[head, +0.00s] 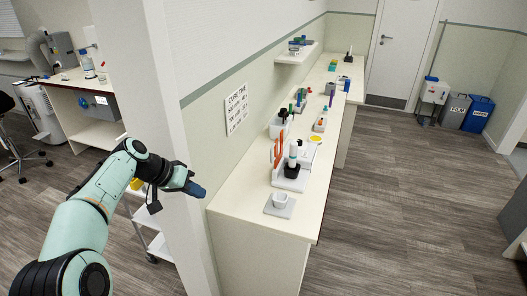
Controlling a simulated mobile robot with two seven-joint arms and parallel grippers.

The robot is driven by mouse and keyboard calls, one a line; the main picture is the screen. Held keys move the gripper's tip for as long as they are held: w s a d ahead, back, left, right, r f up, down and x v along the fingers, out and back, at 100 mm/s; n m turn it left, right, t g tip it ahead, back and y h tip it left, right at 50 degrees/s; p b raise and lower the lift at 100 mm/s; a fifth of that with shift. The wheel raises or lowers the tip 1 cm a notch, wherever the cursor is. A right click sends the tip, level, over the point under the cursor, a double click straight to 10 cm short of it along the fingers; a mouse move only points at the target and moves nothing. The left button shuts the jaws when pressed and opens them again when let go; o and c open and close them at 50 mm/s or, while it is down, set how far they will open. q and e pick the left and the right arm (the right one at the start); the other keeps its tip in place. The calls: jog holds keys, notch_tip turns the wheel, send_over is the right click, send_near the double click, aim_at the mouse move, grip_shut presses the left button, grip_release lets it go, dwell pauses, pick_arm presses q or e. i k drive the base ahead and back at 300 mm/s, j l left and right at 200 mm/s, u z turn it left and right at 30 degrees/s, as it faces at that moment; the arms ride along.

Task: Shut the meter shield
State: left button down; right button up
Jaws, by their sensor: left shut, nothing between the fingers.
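A white device that looks like the meter (287,183) stands near the front end of the long counter. An upright orange piece, which looks like its shield (278,149), rises at its left and stands raised. A white and dark upright part (292,160) stands beside the orange piece, partly overlapping the device. My left gripper (197,190) is shut and empty, in the air beside the wall end, to the left of the counter and apart from the device. My right gripper is not in view.
A small white cup on a grey plate (279,206) sits in front of the device. The counter (237,206) is bare at its near left. A wall end (176,100) stands close behind my left arm. A white cart (158,243) is below. Open floor lies to the right.

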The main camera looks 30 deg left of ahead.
aim_at(277, 159)
jog(key=i, duration=0.95)
